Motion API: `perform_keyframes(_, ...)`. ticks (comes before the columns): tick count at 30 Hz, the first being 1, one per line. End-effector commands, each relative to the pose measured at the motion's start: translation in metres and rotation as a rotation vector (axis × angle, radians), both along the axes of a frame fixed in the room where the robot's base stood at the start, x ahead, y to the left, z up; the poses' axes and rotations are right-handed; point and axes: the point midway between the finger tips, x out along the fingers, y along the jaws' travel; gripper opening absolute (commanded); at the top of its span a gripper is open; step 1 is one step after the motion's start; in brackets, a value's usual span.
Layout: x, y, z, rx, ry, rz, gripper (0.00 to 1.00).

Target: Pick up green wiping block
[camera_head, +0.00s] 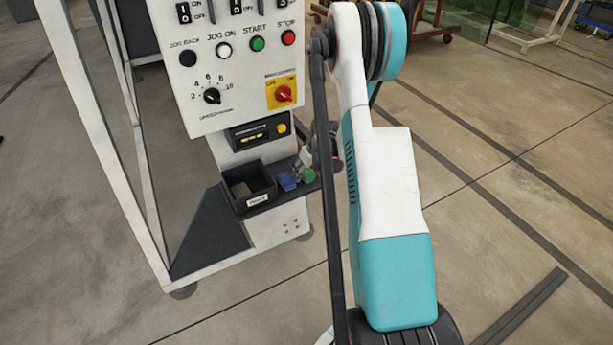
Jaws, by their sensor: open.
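The green wiping block (309,175) lies on a small dark shelf at the front of the control stand, at its right end. A blue block (287,182) sits just left of it. My gripper (305,163) is open, small in view and partly hidden behind my arm. It reaches in from the right and appears just above the green block. Whether its fingers are around or touching the block cannot be told.
A black labelled bin (262,200) stands left of the blocks on the shelf. Above is the white control panel (235,85) with buttons, a dial and a red switch. A white frame post (90,130) rises at left. The floor at right is largely clear.

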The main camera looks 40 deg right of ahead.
Motion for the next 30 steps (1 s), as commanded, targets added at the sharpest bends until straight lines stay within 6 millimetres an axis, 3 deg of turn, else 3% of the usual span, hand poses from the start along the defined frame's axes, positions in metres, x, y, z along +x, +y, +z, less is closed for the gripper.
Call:
perform_keyframes(2,0.000,0.000,0.001,0.000,0.000,0.000,0.59)
perform_keyframes(8,0.000,0.000,0.001,0.000,0.000,0.000,0.15)
perform_keyframes(20,0.000,0.000,0.008,0.000,0.000,0.000,0.15)
perform_keyframes(30,0.000,0.000,0.070,0.000,0.000,0.000,0.15)
